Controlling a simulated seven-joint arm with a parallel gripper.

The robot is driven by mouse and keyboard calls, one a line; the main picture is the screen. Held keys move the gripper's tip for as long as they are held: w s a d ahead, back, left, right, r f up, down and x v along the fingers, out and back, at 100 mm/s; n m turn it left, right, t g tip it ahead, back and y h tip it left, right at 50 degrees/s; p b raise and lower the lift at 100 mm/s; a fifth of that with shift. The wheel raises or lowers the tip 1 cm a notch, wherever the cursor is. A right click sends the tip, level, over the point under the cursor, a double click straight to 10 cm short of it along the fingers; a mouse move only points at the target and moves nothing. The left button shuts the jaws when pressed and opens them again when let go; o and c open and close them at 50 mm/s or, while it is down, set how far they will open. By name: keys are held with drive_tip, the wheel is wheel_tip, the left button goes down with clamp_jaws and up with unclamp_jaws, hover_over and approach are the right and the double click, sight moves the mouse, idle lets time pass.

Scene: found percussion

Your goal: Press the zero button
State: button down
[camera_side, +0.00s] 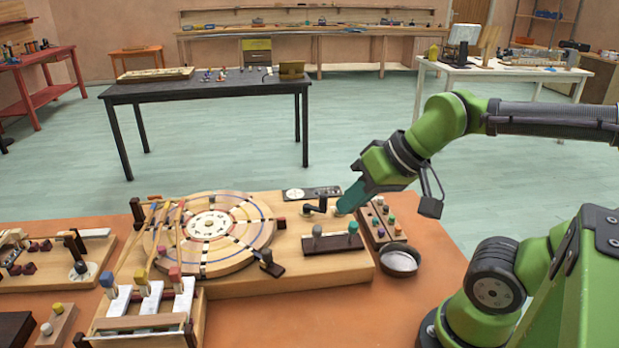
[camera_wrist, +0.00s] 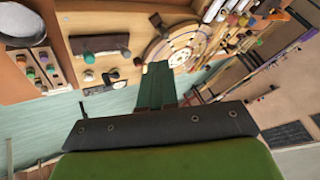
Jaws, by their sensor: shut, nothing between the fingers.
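My gripper (camera_side: 344,208) is shut and empty, its teal fingers pointing down and left above the right end of a wooden board (camera_side: 320,274). In the wrist view the closed fingers (camera_wrist: 157,70) show against the board's edge and the floor. The board carries a large round dial (camera_side: 210,226), a black crank-like lever (camera_side: 317,208) and a small dark panel with a white disc (camera_side: 296,194). The lever is close to the left of my fingertips. I cannot tell which control is the zero button, as no label is readable. Contact with the board cannot be made out.
A narrow block with several coloured knobs (camera_side: 381,223) is right of the board, with a round bowl (camera_side: 400,261) beside it. A dark bar (camera_side: 332,243) with upright knobs is in front of my fingers. A three-key wooden device (camera_side: 150,299) stands front left. The orange table is clear at front right.

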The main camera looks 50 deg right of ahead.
drive_tip(key=w+d+f+m+y, duration=0.1)
drive_tip(key=w+d+f+m, duration=0.2)
drive_tip(key=w+d+m, duration=0.4)
drive_tip(key=w+d+f+m+t+y, duration=0.1)
drive_tip(key=w+d+f+m, duration=0.3)
drive_tip(key=d, duration=1.1)
drive_tip(key=w+m, duration=0.3)
drive_tip(key=m, duration=0.3)
drive_tip(key=shift+d+m, duration=0.2)
drive_tip(key=shift+m, duration=0.2)
drive_tip(key=shift+f, duration=0.15)
drive_tip(key=shift+f, duration=4.3)
drive_tip(key=shift+f, duration=0.4)
